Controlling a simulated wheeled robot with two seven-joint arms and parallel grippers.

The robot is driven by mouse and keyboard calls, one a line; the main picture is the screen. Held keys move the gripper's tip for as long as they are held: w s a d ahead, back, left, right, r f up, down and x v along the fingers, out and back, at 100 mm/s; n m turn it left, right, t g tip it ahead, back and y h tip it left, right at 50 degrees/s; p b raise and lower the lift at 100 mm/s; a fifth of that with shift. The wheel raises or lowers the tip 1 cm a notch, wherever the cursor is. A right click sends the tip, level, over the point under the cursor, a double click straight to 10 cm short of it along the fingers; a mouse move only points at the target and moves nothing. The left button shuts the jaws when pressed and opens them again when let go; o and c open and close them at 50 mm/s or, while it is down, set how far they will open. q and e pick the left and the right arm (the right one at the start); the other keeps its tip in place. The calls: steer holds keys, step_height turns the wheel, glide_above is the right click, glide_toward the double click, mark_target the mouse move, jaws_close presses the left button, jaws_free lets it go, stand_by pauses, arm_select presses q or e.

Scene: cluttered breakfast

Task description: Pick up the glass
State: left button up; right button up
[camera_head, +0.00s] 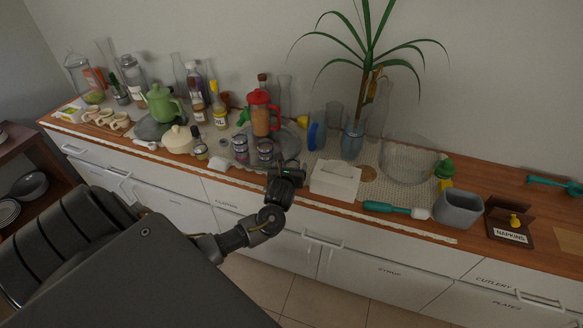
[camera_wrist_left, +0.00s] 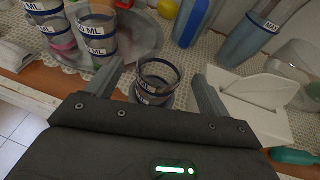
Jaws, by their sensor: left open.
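My left gripper (camera_head: 287,172) is open at the counter's front edge. In the left wrist view its two fingers (camera_wrist_left: 155,82) stand apart, one on each side of a small clear glass with a dark rim and a white label (camera_wrist_left: 157,97). The glass stands upright and its lower part is hidden by my gripper body. I cannot tell whether either finger touches it. In the head view this glass is mostly hidden by my gripper. Similar labelled glasses (camera_wrist_left: 97,42) stand together on a round tray (camera_wrist_left: 145,38) to the left. My right gripper is not in view.
A white tissue box (camera_head: 335,181) stands close to the right of my gripper. A red-lidded jar (camera_head: 262,113), a blue vase (camera_head: 352,140) and a glass bowl (camera_head: 408,160) stand behind. A teal-handled brush (camera_head: 388,208) lies at the front. Bottles and a green teapot (camera_head: 163,103) crowd the left.

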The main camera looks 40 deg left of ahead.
mark_target(293, 159)
arm_select(q)
steer(key=shift+w+a, duration=0.25)
steer(key=shift+w, duration=0.15)
steer(key=x, duration=0.4)
steer(key=shift+w+f+p, duration=0.2)
steer(key=shift+p, duration=0.2)
steer(key=shift+s, duration=0.1)
steer(key=c, duration=1.2)
steer(key=shift+r, duration=0.1)
steer(key=shift+c, duration=0.2)
